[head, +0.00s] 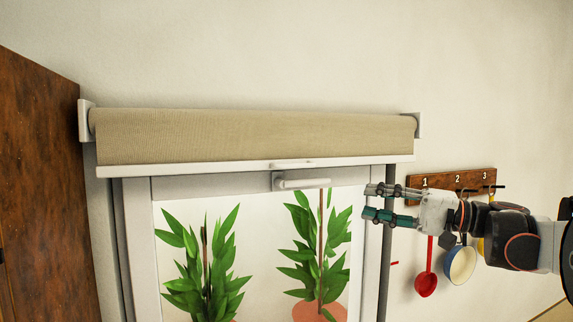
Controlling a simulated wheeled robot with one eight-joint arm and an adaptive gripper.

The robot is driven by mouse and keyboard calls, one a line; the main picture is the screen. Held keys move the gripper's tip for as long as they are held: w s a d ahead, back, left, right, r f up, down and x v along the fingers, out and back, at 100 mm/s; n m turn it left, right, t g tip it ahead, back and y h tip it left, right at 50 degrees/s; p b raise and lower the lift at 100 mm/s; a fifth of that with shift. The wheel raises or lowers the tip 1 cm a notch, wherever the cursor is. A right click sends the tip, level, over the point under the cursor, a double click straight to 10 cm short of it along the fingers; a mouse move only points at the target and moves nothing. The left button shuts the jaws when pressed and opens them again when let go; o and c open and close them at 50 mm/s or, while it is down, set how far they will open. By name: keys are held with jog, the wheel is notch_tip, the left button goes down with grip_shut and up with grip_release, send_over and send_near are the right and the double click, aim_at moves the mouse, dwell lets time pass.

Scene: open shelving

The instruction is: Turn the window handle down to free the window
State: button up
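The window handle (304,184) is light grey and sits at the top of the window frame (215,185). Its lever lies level, pointing right from its mount. The window's glass shows plants behind it. My gripper (367,201) reaches in from the right, its fingertips pointing left over the frame's right side. Its two fingers are apart with nothing between them. A clear gap shows in the picture between the fingertips and the lever's right end. The depth between them is hard to tell from this one view.
A rolled beige blind (255,136) with a pale bottom bar (230,168) hangs just above the handle. A wooden hook rack (440,184) numbered 1 to 3 is close behind my arm, with a red ladle (426,284) and a pan (461,266) hanging. A brown wooden cabinet (40,190) stands at left.

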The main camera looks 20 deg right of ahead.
aim_at(318, 183)
jog(key=p+x, duration=0.1)
jog(key=x, duration=0.3)
jog(key=r+p+x, duration=0.1)
jog(key=x, duration=0.3)
jog(key=r+p+x, duration=0.1)
jog(key=x, duration=0.4)
jog(key=shift+s+r, duration=0.1)
jog(key=shift+s, duration=0.1)
grip_shut()
